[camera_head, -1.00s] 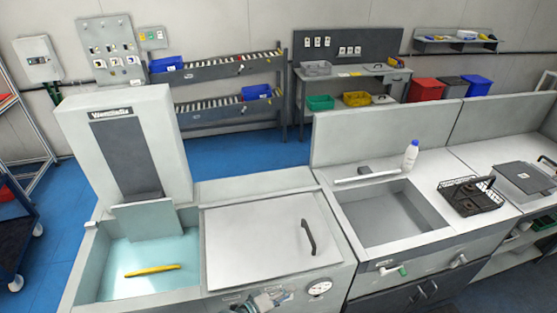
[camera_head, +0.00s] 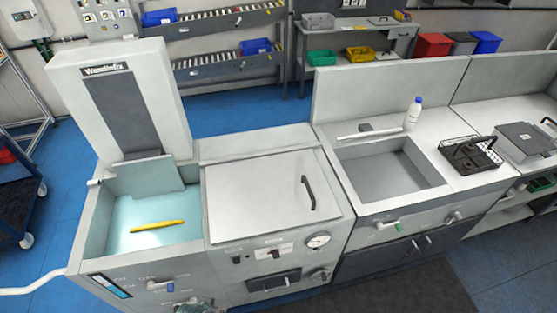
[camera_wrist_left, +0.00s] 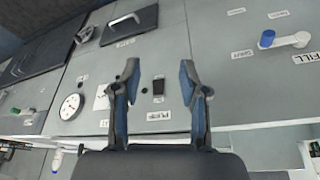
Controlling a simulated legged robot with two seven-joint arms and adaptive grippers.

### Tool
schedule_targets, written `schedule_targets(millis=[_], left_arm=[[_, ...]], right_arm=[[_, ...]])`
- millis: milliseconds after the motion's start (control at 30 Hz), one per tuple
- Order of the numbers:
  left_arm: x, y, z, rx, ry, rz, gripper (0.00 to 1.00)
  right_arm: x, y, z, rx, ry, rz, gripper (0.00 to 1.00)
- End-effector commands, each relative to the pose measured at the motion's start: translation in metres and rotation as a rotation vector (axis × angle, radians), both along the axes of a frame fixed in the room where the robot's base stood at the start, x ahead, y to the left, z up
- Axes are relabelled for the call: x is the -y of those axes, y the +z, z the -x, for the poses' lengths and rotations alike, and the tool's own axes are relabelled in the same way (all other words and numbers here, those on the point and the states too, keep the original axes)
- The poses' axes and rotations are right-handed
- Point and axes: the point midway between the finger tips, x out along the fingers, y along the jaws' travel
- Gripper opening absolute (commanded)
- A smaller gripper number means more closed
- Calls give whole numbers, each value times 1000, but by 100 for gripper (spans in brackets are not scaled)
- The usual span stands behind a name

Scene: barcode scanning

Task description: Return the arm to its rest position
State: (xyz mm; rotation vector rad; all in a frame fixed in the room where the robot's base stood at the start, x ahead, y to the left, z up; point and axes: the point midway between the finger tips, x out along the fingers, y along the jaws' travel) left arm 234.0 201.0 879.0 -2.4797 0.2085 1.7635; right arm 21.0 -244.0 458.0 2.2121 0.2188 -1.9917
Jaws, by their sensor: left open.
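My left gripper (camera_wrist_left: 158,88) shows in the left wrist view with its two dark blue fingers apart and nothing between them. In the head view only a blurred grey part at the bottom edge, left of centre, may be my left arm or gripper. My right gripper is in neither view.
A lit basin (camera_head: 158,206) holds a yellow object (camera_head: 157,226). Beside it is a closed lid (camera_head: 262,190) with a black handle. The panel carries a gauge (camera_head: 318,240) and a blue-tipped valve lever (camera_wrist_left: 283,39). A sink (camera_head: 385,175), white bottle (camera_head: 412,114) and black basket (camera_head: 470,153) are right.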

Motion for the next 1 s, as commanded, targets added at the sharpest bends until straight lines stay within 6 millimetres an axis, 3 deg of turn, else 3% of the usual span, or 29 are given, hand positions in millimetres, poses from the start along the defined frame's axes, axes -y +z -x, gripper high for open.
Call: schedule_targets(millis=[67, 367, 467, 633, 767, 900, 1000], left_arm=[[-13, -1, 11, -29, -1, -55, 43], [-8, -88, -5, -62, -8, -47, 43], [-7, -122, -4, -76, -10, -47, 43], [-8, -196, 6, -106, -15, -49, 43], [-11, -273, 34, -143, -22, -53, 43], [-19, -347, 85, -183, -32, -57, 43], [-26, -384, 126, -206, -37, -61, 43]], right_arm=[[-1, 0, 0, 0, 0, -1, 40], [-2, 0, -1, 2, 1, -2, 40], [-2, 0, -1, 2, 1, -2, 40], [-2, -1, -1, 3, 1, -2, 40], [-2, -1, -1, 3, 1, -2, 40], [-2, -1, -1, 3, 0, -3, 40], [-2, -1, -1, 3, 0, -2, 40]])
